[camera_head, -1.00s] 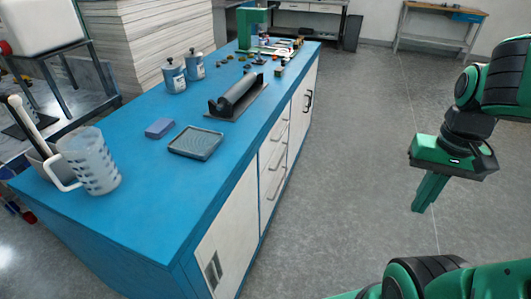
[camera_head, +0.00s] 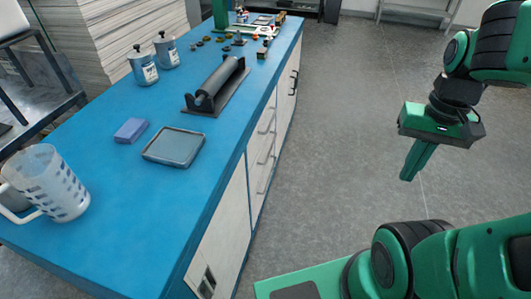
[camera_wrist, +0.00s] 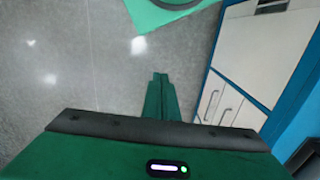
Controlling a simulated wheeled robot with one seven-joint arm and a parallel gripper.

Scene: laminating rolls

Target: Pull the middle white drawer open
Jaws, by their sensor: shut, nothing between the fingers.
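The middle white drawer (camera_head: 262,150) is in a stack of white drawers in the long side of the blue-topped bench, with a bar handle; it looks closed. A similar drawer is above it and another below. My gripper (camera_head: 407,177) is green, shut and empty. It points down over the grey floor, well to the right of the drawers and apart from them. In the wrist view my gripper (camera_wrist: 160,78) shows its fingers together over bare floor, with white cabinet fronts (camera_wrist: 268,50) to the right.
The blue benchtop (camera_head: 110,215) carries a grey tray (camera_head: 173,147), a black roller (camera_head: 217,85), a purple block (camera_head: 131,130), two tins and a clear jug (camera_head: 52,185). Cabinet doors with handles flank the drawers. The floor (camera_head: 325,120) between bench and arm is clear.

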